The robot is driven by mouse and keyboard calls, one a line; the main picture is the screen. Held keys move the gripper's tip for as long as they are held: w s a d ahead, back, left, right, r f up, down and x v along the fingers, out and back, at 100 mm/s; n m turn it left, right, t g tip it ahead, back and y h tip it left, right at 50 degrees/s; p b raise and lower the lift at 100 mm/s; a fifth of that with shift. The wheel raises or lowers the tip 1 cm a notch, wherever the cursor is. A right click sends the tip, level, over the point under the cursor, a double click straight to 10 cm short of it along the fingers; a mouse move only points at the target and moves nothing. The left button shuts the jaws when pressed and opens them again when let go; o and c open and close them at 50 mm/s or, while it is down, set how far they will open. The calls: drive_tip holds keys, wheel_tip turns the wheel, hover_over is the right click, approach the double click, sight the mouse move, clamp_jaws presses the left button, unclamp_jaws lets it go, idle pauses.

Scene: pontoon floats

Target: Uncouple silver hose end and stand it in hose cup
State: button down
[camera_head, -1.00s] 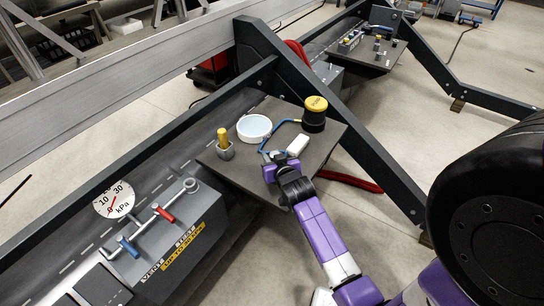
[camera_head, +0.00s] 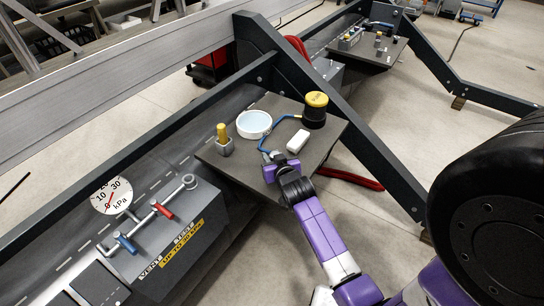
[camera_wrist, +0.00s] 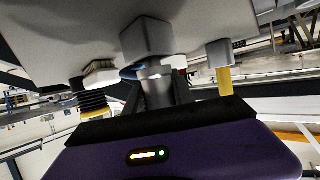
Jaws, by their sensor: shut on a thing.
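My gripper (camera_head: 267,157) is at the front of the grey work plate (camera_head: 232,168), shut on the silver hose end (camera_wrist: 155,72), which shows between the dark fingers in the wrist view. The hose end meets a grey block (camera_wrist: 147,38) there; I cannot tell whether they are still locked. The blue hose (camera_head: 275,122) curves from the gripper back toward a black canister with a yellow cap (camera_head: 316,100). A grey holder (camera_head: 225,148) with a yellow-topped piece (camera_head: 222,131) stands left. I cannot tell which piece is the hose cup.
A dark slanted beam (camera_head: 350,142) runs past the plate's right side. A panel with a gauge (camera_head: 111,195) and red and blue handles is at left.

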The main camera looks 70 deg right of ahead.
drive_tip(key=shift+f+b, duration=0.35)
drive_tip(key=shift+f, duration=0.15)
drive_tip(key=c, duration=1)
unclamp_jaws()
drive_tip(key=shift+v, duration=3.9)
drive_tip(key=shift+r, duration=0.1)
